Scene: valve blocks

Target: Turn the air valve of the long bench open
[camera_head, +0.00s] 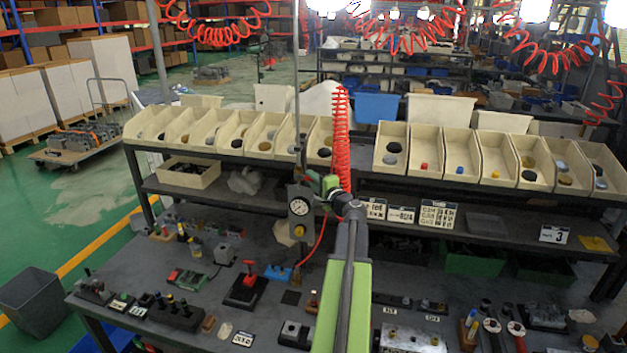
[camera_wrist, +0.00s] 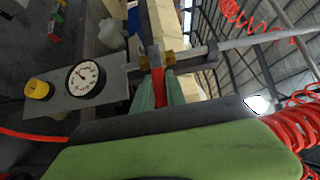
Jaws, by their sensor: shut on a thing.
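The air valve of the long bench sits on the pipe just above the gauge panel (camera_head: 300,210). In the wrist view its brass-coloured body (camera_wrist: 168,60) lies on the grey pipe, and its red lever (camera_wrist: 157,82) points toward me, crosswise to the pipe. My gripper (camera_wrist: 160,90) has its green fingers on both sides of this lever and is shut on it. In the head view my gripper (camera_head: 328,188) is beside the pipe, at the upper right of the panel; the lever is too small and covered to make out there.
The panel carries a round gauge (camera_wrist: 86,77) and a yellow knob (camera_wrist: 38,89). A red coiled hose (camera_head: 341,130) hangs close behind my gripper. Parts bins (camera_head: 392,150) line the upper shelf. The bench top (camera_head: 110,265) below holds many small devices.

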